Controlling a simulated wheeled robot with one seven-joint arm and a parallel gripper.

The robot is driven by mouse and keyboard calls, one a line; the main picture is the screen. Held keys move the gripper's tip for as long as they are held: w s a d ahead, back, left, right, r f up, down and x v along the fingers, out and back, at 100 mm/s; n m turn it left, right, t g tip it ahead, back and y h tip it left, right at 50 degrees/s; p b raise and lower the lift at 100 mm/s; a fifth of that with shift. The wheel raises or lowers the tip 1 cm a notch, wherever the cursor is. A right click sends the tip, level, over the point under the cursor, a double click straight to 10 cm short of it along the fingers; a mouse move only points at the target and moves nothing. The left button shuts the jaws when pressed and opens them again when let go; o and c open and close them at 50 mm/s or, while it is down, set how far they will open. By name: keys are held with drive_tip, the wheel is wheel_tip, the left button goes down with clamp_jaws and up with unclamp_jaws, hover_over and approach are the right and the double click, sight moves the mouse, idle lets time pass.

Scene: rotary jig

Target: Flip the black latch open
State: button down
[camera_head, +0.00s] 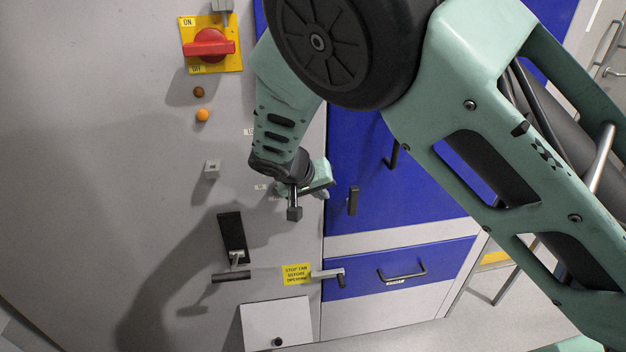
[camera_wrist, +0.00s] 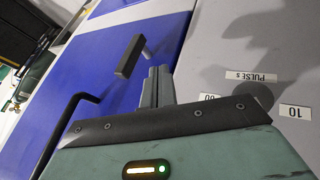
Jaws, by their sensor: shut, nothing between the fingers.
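The black latch (camera_head: 353,200) is a short dark bar on the upper blue door (camera_head: 400,185). It stands about upright in the head view. In the wrist view a black bar (camera_wrist: 128,58) sits on a short grey post, just left of the fingers. My gripper (camera_head: 294,212) is shut and empty, left of the latch in the head view, in front of the grey panel. Its fingers are pressed together in the wrist view (camera_wrist: 160,80). They look close to the bar's post there, but I cannot tell whether they touch it.
A black door handle (camera_head: 391,155) is right of the latch. Below are a grey lever with a black end (camera_head: 341,280), a drawer handle (camera_head: 402,273) and a black switch plate (camera_head: 232,235). A red rotary switch (camera_head: 209,48) is upper left. My arm covers much of the upper right.

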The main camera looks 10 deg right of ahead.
sight(334, 193)
drive_tip(key=shift+w+d+f+p, duration=0.15)
drive_tip(key=shift+d+f+p, duration=0.2)
drive_tip(key=shift+d, duration=0.5)
drive_tip(key=shift+w+d+f+p, duration=0.1)
drive_tip(key=shift+d+f+p, duration=0.2)
drive_tip(key=shift+d, duration=0.55)
drive_tip(key=shift+w+d+f+p, duration=0.15)
drive_tip(key=shift+d+f+p, duration=0.15)
drive_tip(key=shift+d, duration=0.55)
